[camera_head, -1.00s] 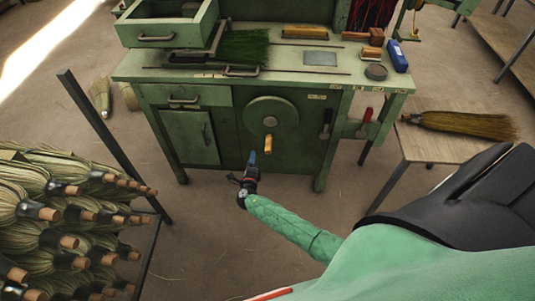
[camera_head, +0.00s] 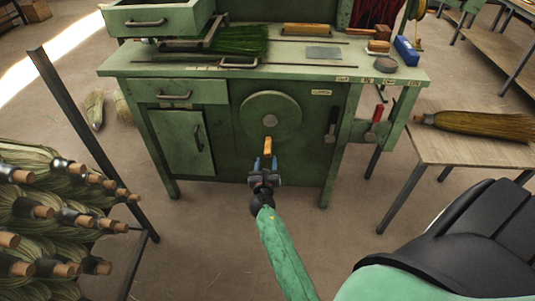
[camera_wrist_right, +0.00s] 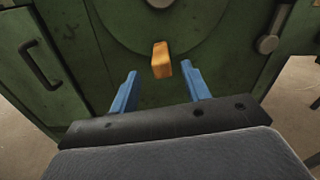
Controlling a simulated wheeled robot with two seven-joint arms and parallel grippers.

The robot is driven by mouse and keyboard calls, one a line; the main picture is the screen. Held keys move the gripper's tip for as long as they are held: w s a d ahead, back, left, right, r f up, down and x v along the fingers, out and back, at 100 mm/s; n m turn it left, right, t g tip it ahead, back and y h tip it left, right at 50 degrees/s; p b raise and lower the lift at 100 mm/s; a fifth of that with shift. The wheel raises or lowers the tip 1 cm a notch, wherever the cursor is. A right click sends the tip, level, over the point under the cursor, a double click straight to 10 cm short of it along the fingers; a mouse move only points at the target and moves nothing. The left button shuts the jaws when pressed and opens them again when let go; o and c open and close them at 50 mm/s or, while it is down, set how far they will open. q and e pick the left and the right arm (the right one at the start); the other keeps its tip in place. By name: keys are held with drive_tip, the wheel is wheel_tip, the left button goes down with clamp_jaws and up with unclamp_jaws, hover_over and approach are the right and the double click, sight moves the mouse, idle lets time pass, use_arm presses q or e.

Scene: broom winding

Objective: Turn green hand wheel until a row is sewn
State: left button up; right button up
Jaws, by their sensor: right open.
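The green hand wheel (camera_head: 270,116) is a round disc on the front of the green machine cabinet. Its wooden handle (camera_head: 267,147) sticks out at the wheel's lower edge. In the right wrist view the handle (camera_wrist_right: 161,60) is an orange-brown block below the wheel (camera_wrist_right: 160,22). My right gripper (camera_head: 265,164) is just in front of and below the handle. In the wrist view its two blue fingers (camera_wrist_right: 161,86) are apart, with the handle beyond and between their tips, not gripped. My left gripper is not visible.
A rack of brooms (camera_head: 50,215) stands at the left. A side table (camera_head: 460,148) with a broom (camera_head: 480,124) is at the right. Red and black levers (camera_head: 375,120) hang right of the wheel.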

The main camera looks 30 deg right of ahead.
sight(268, 148)
drive_tip(key=shift+w+d+r, duration=0.1)
drive_tip(key=shift+w+d, duration=0.1)
drive_tip(key=shift+w, duration=0.05)
drive_tip(key=shift+p+x, duration=0.3)
drive_tip(key=shift+x, duration=3.25)
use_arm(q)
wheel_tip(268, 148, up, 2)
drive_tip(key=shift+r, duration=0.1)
use_arm(e)
drive_tip(key=shift+c, duration=0.2)
clamp_jaws()
